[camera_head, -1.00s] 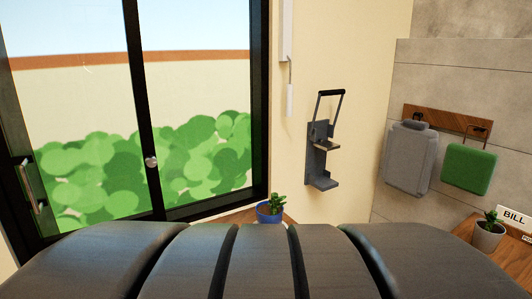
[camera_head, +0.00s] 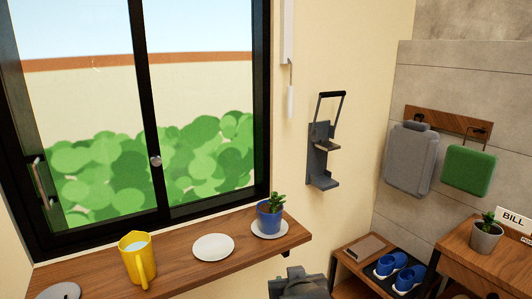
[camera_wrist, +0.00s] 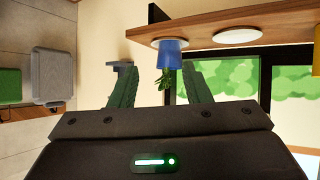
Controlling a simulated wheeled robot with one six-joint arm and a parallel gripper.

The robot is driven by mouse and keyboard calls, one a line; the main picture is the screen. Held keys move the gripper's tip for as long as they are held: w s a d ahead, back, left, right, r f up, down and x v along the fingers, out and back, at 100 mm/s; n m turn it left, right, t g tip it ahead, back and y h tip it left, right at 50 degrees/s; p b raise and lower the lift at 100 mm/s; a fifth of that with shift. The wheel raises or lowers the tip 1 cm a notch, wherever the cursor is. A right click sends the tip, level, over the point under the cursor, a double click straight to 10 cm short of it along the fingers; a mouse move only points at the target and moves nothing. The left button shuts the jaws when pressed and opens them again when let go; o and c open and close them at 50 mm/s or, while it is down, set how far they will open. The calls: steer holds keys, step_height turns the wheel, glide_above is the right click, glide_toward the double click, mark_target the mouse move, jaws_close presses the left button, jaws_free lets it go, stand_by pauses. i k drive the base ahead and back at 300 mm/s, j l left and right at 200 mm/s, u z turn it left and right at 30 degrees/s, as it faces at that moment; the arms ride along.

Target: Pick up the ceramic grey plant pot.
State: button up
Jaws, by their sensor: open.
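The ceramic grey plant pot (camera_head: 486,238) holds a small green plant and stands upright on a wooden surface at the right edge of the head view. It does not show in the wrist view. My gripper (camera_wrist: 163,75) is open in the wrist view, with two dark green fingers apart and nothing held between them. That view is upside down, and the fingers point toward a blue plant pot (camera_wrist: 170,57) by the window. The grey pot is not between the fingers. In the head view, a dark part of my arm shows at the bottom centre.
The window shelf (camera_head: 190,270) holds the blue pot (camera_head: 268,218) on a saucer, a white plate (camera_head: 213,247) and a yellow mug (camera_head: 138,262). Blue shoes (camera_head: 400,272) sit on a low rack. Grey (camera_head: 411,158) and green (camera_head: 469,170) bags hang on the wall.

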mark_target(485, 234)
steer(key=j, duration=0.25)
steer(key=z, duration=1.8)
steer(key=i+u, duration=0.15)
steer(key=i, duration=0.85)
steer(key=i+u, duration=0.2)
steer(key=i, duration=0.8)
